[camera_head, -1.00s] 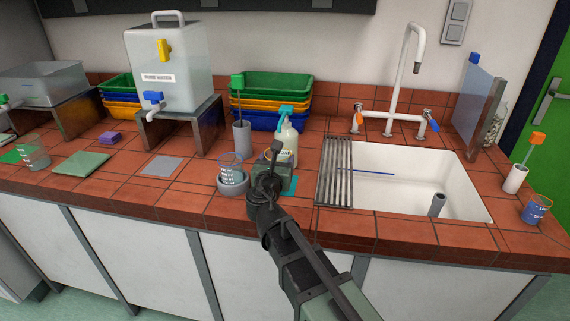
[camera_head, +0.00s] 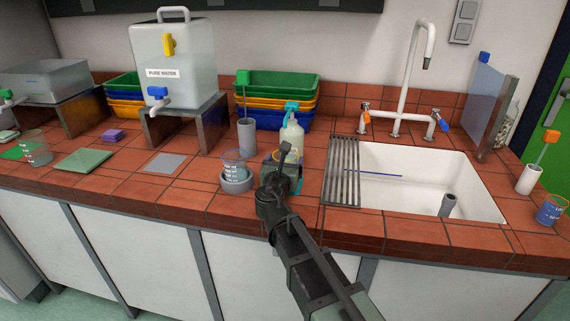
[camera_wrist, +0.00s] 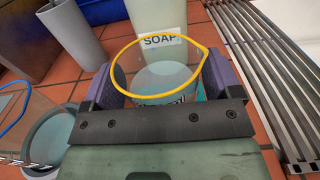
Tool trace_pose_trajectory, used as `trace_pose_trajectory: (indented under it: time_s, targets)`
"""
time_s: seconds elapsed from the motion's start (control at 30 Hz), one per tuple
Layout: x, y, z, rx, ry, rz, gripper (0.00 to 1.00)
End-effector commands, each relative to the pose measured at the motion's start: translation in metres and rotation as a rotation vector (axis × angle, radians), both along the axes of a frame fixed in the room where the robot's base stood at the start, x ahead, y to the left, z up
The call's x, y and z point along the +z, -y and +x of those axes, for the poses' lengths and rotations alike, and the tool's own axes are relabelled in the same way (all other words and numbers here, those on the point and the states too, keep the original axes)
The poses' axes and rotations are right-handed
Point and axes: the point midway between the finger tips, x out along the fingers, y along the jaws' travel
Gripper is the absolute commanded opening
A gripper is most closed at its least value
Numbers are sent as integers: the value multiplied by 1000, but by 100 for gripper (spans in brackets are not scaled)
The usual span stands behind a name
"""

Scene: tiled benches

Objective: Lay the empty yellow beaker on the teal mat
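The yellow-rimmed beaker (camera_wrist: 160,75) is clear and sits upright between the two purple fingers of my gripper (camera_wrist: 163,85) in the wrist view. The fingers press against both its sides, and no liquid shows in it. In the head view my gripper (camera_head: 284,160) is over the bench just left of the sink, and the beaker is hidden behind it. The teal mat (camera_head: 298,187) shows as a thin strip beside my gripper in the head view; most of it is hidden. Whether the beaker touches the mat cannot be told.
A blue-rimmed beaker (camera_head: 234,166) stands in a grey bowl (camera_head: 236,185) just left of my gripper. A soap bottle (camera_head: 292,140) stands close behind. A metal drain rack (camera_head: 343,170) and the sink (camera_head: 420,185) lie to the right. A grey mat (camera_head: 165,164) lies left.

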Motion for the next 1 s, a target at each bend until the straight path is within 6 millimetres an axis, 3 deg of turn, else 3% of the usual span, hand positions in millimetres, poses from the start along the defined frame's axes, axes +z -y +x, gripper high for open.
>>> trace_pose_trajectory:
  time_s: [0.37, 0.47, 0.8, 1.0]
  targets:
    - [6, 0, 0, 0, 0, 0, 95]
    - [4, -2, -15, 2, 0, 0, 95]
    - [4, -14, -101, 2, 0, 0, 95]
    - [4, -19, -119, 0, 0, 0, 95]
